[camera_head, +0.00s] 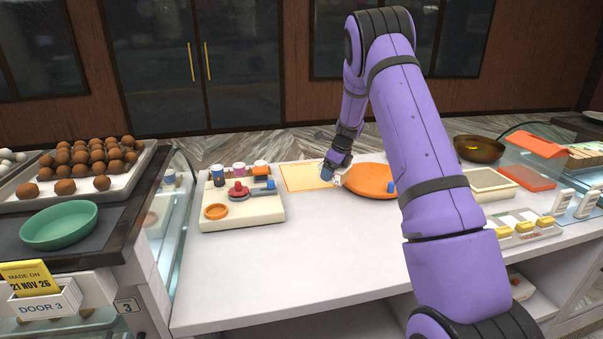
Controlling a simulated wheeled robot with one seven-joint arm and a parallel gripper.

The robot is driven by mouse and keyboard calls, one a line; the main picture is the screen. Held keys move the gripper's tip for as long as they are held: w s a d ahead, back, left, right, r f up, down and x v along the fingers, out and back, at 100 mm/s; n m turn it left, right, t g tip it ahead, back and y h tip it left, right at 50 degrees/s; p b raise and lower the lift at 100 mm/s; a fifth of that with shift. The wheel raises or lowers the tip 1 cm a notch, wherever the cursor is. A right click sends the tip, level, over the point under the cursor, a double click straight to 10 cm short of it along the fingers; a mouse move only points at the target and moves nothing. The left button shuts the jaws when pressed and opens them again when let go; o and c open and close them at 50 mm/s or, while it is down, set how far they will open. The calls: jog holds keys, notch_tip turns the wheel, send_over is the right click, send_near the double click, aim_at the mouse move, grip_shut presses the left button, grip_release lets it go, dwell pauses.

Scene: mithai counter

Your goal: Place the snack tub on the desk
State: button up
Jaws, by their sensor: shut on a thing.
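My gripper (334,172) is low over the white desk (270,262), between the pale orange mat (303,178) and the round orange board (368,180). It is shut on a small whitish and blue thing (326,172), which looks like the snack tub. The fingers and wrist partly hide it, and I cannot tell whether it touches the surface below.
A small blue thing (391,188) is by the board, near my arm. A brown bowl (478,149) stands at right. The desk's front is clear.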

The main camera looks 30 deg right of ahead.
send_over(303, 177)
jog(key=shift+s+d+f, duration=0.3)
jog(key=shift+s+f, duration=0.1)
jog(key=shift+f, duration=2)
jog(key=o, duration=0.8)
jog(key=shift+f, duration=0.15)
